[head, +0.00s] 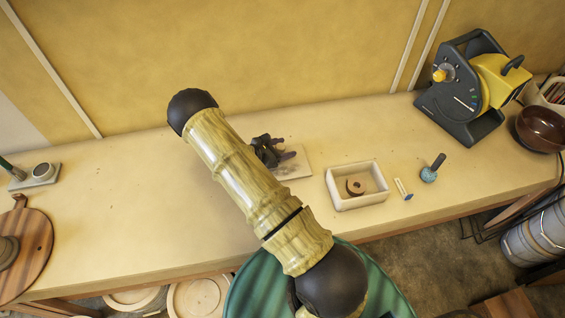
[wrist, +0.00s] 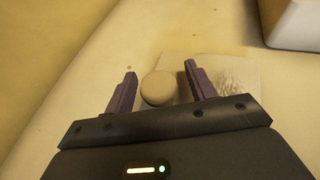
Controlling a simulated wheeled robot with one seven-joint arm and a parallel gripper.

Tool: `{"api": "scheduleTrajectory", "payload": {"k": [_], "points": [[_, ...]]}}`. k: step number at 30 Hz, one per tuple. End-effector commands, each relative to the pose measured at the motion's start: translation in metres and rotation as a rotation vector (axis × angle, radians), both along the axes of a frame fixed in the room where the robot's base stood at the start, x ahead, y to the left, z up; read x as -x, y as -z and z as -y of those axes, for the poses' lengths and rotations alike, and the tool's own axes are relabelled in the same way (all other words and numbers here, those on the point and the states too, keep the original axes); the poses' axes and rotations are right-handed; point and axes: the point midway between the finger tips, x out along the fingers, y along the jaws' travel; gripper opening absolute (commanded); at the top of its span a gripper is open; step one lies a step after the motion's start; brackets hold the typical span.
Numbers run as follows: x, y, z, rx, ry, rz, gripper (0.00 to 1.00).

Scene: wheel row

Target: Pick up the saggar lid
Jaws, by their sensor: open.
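A small round, pale tan piece (wrist: 158,88), which looks like the saggar lid, lies on the bench at the left edge of a thin pale tile (wrist: 210,70). My gripper (wrist: 160,73) is open in the wrist view, with one dark finger on each side of the round piece. Gaps show between it and both fingers. In the head view my gripper (head: 268,152) is low over the bench by the tile (head: 295,166), and I cannot make out the round piece there.
A white box (head: 343,203) with a brown ring-shaped piece (head: 356,186) stands right of the tile. Beyond are a small brush-like item (head: 402,189), a blue-headed tool (head: 429,174) and a yellow-black machine (head: 468,90). The bench left of my arm is mostly clear.

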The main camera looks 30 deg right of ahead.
Motion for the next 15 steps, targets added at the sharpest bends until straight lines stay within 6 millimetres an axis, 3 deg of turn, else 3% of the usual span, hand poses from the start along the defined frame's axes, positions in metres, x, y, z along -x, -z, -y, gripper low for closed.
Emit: {"api": "scheduleTrajectory", "payload": {"k": [6,15], "points": [[-0.0001,-0.0002,-0.0002,0.000,0.000,0.000,0.56],[-0.0001,-0.0002,-0.0003,0.000,0.000,0.000,0.00]]}}
